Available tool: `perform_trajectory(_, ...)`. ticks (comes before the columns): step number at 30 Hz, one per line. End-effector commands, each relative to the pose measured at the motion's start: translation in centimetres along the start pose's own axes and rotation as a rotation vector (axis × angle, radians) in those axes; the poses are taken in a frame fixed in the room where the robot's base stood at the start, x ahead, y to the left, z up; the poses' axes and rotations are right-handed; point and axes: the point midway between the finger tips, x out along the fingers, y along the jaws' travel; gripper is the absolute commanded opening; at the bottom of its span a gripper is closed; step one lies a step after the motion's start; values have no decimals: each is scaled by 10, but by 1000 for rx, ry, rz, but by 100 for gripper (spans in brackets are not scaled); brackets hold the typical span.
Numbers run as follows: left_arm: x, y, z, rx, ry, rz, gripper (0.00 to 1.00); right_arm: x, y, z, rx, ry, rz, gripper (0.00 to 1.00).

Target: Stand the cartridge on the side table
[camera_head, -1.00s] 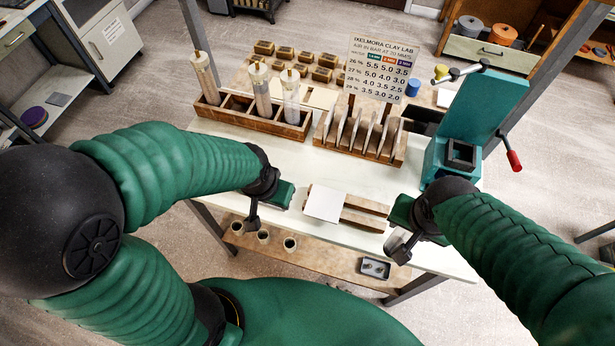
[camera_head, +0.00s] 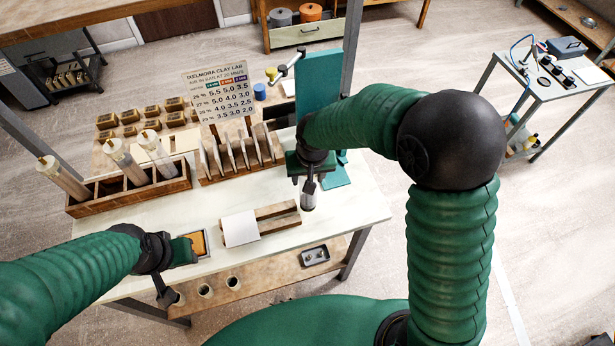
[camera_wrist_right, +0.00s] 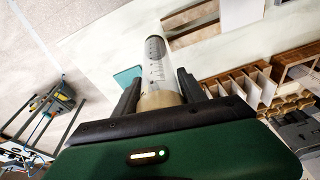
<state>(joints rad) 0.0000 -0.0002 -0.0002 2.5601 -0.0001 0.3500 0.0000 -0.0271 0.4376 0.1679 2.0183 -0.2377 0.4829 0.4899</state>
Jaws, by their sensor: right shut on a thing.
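My right gripper (camera_head: 310,178) is shut on a clear cylindrical cartridge (camera_head: 309,198), which hangs roughly upright below it over the bench's right part. The right wrist view shows the cartridge (camera_wrist_right: 157,70) between the two dark fingers (camera_wrist_right: 158,95), with scale marks on its barrel and a tan end near the jaws. The side table (camera_head: 545,88) stands apart at the far right; it also shows at the left of the right wrist view (camera_wrist_right: 45,118). My left gripper (camera_head: 168,275) is low at the bench's front left edge, seemingly empty; its jaw opening is unclear.
The bench (camera_head: 350,205) bears a wooden rack (camera_head: 125,195) with three tubes, a slotted rack (camera_head: 240,165), a teal press (camera_head: 318,85) and a sign (camera_head: 218,95). Open floor separates bench and side table.

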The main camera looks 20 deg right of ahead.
Motion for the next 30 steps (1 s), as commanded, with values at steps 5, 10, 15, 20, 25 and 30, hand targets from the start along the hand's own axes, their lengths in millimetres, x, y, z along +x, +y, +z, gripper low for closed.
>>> perform_trajectory(5, -11, 0, -2, 0, 0, 0, 36, 22, 4, 1, 1, -6, -1, 0)
perform_trajectory(10, -12, 0, -3, 0, 0, 0, 36, 37, 5, 3, 3, 0, -4, 0)
perform_trajectory(15, -11, 0, -3, 0, 0, 0, 36, 37, 3, 4, 1, 1, -2, 0)
perform_trajectory(20, -11, 0, -3, 0, 0, 0, 36, 37, 2, 4, 1, 0, -1, 67)
perform_trajectory(25, -11, 0, -3, 0, 0, 0, 36, 37, 2, 3, 1, 0, -1, 70)
perform_trajectory(30, -12, 0, -3, 0, 0, 0, 36, 35, 3, 3, 2, 0, -2, 70)
